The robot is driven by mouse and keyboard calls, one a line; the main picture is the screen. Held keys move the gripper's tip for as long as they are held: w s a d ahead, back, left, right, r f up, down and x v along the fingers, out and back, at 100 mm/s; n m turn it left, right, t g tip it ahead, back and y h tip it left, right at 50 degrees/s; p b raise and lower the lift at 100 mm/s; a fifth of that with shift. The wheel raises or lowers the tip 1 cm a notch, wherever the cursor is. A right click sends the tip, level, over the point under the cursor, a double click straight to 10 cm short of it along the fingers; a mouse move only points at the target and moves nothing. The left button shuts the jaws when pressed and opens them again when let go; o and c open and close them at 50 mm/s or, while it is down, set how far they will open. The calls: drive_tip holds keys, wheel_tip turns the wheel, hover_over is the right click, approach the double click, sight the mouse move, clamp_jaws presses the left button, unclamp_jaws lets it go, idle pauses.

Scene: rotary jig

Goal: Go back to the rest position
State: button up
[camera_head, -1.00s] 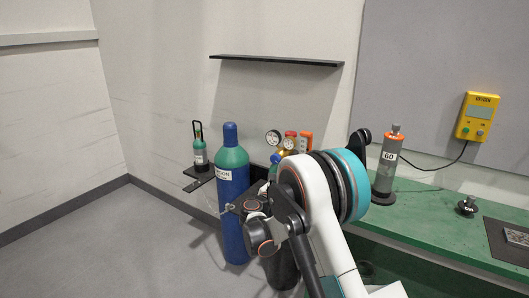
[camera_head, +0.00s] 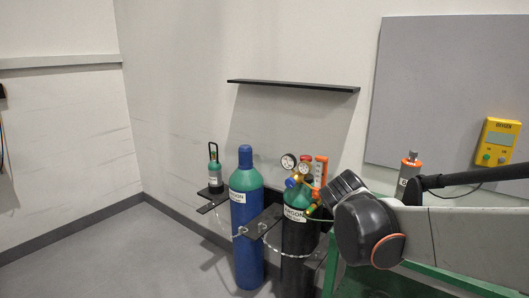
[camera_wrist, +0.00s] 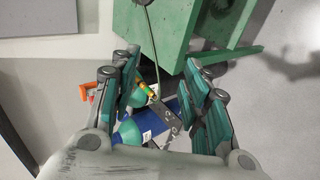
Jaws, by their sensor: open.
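My gripper (camera_wrist: 162,68) is open in the wrist view, its two teal-padded fingers wide apart. I see nothing held between them. Past and below the fingers, at some distance, are green cylinder shoulders and a blue cylinder body (camera_wrist: 160,118). In the head view my arm reaches in from the right, with a dark joint in front of the bench. The gripper's fingers cannot be made out there.
A blue argon cylinder (camera_head: 247,225) and a black cylinder (camera_head: 297,255) with gauges stand chained at the wall. A small cylinder (camera_head: 215,173) sits on a bracket. The green bench (camera_head: 460,283) lies partly behind my arm. A shelf (camera_head: 292,86) is above; the left floor is clear.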

drive_tip(key=s+a+f+m+y, duration=0.2)
drive_tip(key=s+m, duration=0.3)
drive_tip(key=s, duration=0.7)
drive_tip(key=s+a+f+m+g+y, duration=0.1)
drive_tip(key=s+m, duration=0.4)
drive_tip(key=s, duration=0.8)
drive_tip(key=shift+a+f+m+y, duration=0.4)
drive_tip(key=shift+a+f+y, duration=0.4)
drive_tip(key=shift+y, duration=0.4)
drive_tip(key=shift+d, duration=0.1)
